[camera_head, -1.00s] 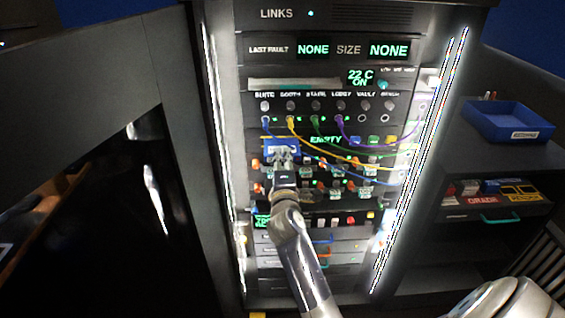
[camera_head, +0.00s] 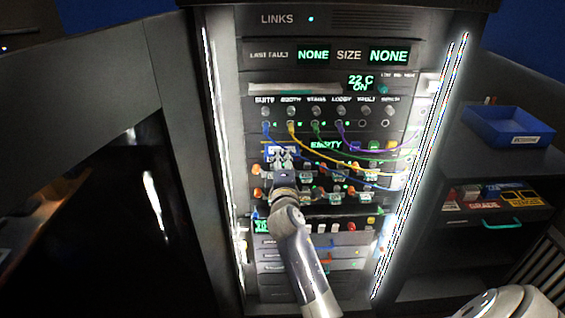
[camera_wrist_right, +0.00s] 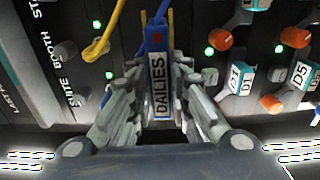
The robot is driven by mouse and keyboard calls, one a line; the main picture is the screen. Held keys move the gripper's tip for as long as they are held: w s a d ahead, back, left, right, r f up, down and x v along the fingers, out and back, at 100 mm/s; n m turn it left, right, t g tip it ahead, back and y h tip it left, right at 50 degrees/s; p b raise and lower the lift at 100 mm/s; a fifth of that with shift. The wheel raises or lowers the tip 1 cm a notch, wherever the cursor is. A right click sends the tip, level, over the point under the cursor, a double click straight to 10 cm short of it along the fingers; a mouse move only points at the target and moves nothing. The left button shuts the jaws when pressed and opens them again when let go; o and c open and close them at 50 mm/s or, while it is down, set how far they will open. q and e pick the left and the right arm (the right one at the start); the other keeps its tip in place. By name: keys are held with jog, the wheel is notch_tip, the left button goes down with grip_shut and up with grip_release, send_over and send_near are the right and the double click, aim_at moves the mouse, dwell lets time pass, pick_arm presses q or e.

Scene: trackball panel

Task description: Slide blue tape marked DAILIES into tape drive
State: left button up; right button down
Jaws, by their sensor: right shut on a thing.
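The blue tape (camera_head: 291,150) is in front of the rack's left side, beside the drive panel with the green EMPTY display (camera_head: 326,145). In the right wrist view the tape (camera_wrist_right: 156,42) carries a white label reading DAILIES. My right gripper (camera_head: 281,160) is shut on the tape, with its fingers (camera_wrist_right: 160,95) on both sides of the label. The tape and gripper cover the panel behind them, so I cannot tell whether the tape touches the drive opening. My left gripper is not in view.
Blue, yellow, green and purple cables (camera_head: 375,158) hang across the rack beside the gripper. Orange knobs and small labelled switches (camera_head: 308,178) sit below. A blue tray (camera_head: 508,127) and a drawer of cartridges (camera_head: 484,206) stand at the right.

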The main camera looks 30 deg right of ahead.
jog(key=shift+x, duration=1.05)
jog(key=c, duration=1.4)
grip_release()
jog(key=shift+c, duration=0.2)
jog(key=shift+s+a, duration=0.1)
jog(key=v, duration=1.1)
jog(key=shift+s+a, duration=0.1)
jog(key=shift+s, duration=0.25)
